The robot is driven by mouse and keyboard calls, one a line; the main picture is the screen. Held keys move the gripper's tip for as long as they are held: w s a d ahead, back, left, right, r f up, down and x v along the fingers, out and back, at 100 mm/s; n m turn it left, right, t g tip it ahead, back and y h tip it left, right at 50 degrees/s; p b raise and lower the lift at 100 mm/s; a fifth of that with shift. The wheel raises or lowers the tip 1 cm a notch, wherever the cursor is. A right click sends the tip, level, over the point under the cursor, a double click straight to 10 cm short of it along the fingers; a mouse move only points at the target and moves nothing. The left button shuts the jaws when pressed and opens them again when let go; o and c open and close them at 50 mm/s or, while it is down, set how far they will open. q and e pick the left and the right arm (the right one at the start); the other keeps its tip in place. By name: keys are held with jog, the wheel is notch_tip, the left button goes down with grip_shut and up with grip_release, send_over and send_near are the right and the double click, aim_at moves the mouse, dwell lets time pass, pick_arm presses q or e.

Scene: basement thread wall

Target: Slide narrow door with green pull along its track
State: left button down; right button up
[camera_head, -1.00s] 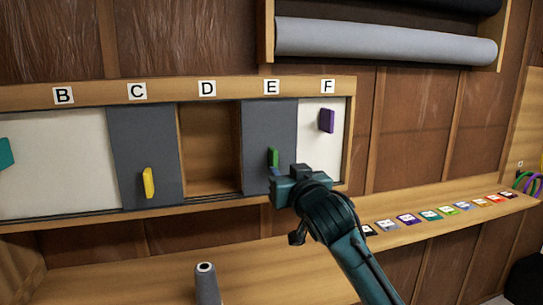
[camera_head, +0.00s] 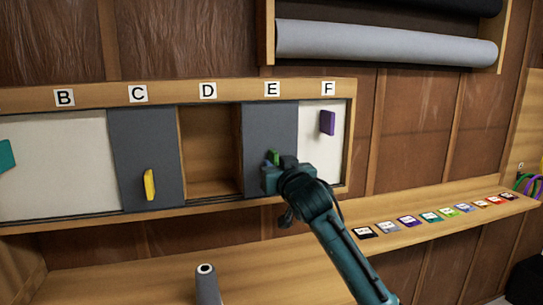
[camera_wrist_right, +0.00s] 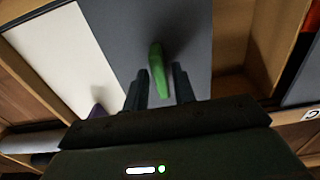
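The narrow grey door (camera_head: 257,125) with the green pull (camera_head: 273,156) stands under label E. In the right wrist view the same door (camera_wrist_right: 110,30) shows its green pull (camera_wrist_right: 157,68) upright from the panel. My right gripper (camera_head: 270,172) is at the lower part of this door and hides some of the pull. In the right wrist view the two fingers of my right gripper (camera_wrist_right: 160,90) stand apart, one on each side of the pull's near end, with gaps visible. My left gripper is not in view.
The open bay under D (camera_head: 208,150) is left of the door. A grey door with a yellow pull (camera_head: 149,185) is under C, and a white door with a purple pull (camera_head: 327,123) under F.

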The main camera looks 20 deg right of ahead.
grip_shut()
jog(key=a+b, duration=0.1)
jog(key=a, duration=1.3)
jog(key=shift+s+a, duration=0.3)
jog(key=shift+a, duration=0.05)
jog(key=shift+o, duration=0.8)
grip_release()
jog(key=shift+d, duration=0.1)
jog(key=s, duration=0.7)
jog(key=shift+p, duration=0.45)
jog(key=shift+d, duration=0.1)
